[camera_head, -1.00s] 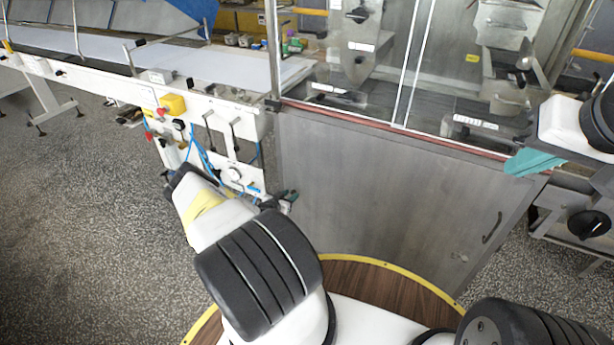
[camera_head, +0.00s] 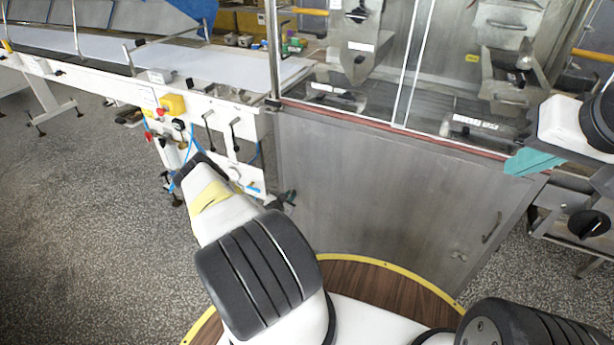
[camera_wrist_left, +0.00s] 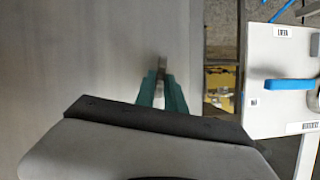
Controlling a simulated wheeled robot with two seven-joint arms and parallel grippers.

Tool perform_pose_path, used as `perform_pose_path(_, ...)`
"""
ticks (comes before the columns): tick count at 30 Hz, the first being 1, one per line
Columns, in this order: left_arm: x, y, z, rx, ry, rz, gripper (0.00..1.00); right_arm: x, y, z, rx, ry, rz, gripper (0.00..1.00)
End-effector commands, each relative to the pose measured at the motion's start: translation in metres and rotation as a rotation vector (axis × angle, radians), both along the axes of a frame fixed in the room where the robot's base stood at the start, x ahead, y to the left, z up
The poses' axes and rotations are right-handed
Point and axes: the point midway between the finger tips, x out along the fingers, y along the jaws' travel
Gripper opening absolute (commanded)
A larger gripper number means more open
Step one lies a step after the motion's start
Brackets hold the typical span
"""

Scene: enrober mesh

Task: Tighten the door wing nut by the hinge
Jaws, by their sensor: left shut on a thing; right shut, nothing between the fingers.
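The grey metal door (camera_head: 385,190) fills the lower front of the machine, with its handle at the right. My left gripper (camera_head: 284,198) is at the door's lower left edge, partly behind my own arm. In the left wrist view its teal fingers (camera_wrist_left: 161,80) are shut on a small metal piece, the wing nut (camera_wrist_left: 162,62), in front of the plain grey panel. Most of the nut is hidden between the fingertips. I cannot make out the hinge. My right gripper (camera_head: 532,161) shows as teal fingers at the right, before the machine's ledge, shut and empty.
A white conveyor frame (camera_head: 130,95) with levers, a red knob and blue cables stands left of the door. The left wrist view shows a white labelled panel (camera_wrist_left: 275,85) with a blue-handled lever close right. Glass panes (camera_head: 375,60) stand above the door. Speckled floor lies open at left.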

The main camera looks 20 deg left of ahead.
Motion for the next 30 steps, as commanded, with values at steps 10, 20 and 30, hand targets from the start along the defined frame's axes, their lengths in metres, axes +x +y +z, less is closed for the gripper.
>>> perform_pose_path(10, 0.001, -0.0052, -0.0012, 0.316, -0.025, -0.004, 0.0, 0.0, 0.0, 0.0, 0.0, 0.0, 0.0, 0.0)
perform_pose_path(20, 0.0001, -0.0066, -0.0034, 0.525, -0.041, -0.003, 0.0, 0.0, 0.0, 0.0, 0.0, 0.0, 0.0, 0.0)
perform_pose_path(30, 0.0003, -0.0079, -0.0047, 0.686, -0.054, -0.001, 0.0, 0.0, 0.0, 0.0, 0.0, 0.0, 0.0, 0.0)
